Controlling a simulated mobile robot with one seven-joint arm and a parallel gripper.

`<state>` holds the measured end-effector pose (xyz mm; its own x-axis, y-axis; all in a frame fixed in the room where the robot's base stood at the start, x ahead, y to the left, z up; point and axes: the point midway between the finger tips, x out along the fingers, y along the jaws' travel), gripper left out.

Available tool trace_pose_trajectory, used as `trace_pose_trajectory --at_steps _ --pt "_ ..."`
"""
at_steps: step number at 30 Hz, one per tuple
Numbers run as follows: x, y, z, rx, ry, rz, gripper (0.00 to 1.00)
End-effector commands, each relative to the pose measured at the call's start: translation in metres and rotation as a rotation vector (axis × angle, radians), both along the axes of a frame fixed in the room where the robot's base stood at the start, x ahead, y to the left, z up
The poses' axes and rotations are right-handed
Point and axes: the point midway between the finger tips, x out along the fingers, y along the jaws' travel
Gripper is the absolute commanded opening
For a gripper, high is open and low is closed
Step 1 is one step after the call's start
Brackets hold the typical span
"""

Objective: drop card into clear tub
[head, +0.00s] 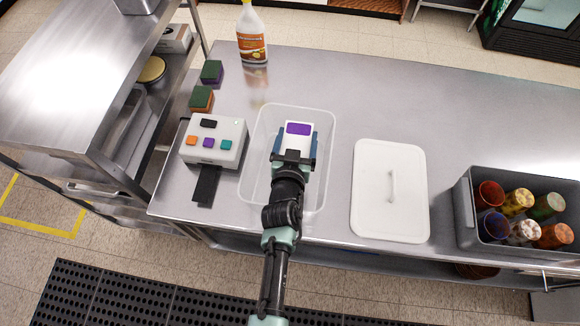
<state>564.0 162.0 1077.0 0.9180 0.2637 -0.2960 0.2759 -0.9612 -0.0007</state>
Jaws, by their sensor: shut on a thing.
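The clear tub (258,128) stands on the steel counter, left of its middle, with no lid on it. My gripper (297,140) is over the tub and shut on the white card (299,144), which has a purple patch near its far end. From this view I cannot tell how high the card is above the tub's floor. My arm hides the near part of the tub.
A white box with coloured buttons (229,132) stands left of the tub. A white lid (371,208) lies to its right. A grey crate of cups (466,210) is farther right.

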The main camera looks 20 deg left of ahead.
Motion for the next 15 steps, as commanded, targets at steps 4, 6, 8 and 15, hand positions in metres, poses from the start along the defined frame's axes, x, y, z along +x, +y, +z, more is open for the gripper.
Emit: trace_pose_trajectory --at_steps 4,6,8,15 --pt "0.0002 0.0003 -0.0124 -0.001 -0.001 0.000 0.35" --pt "0.0002 0.0003 -0.0124 -0.001 -0.001 0.000 0.35" --pt "0.0002 0.0003 -0.0118 -0.001 -0.001 0.000 0.35" --pt "0.0001 0.0001 -0.0114 -0.001 -0.001 0.000 1.00"
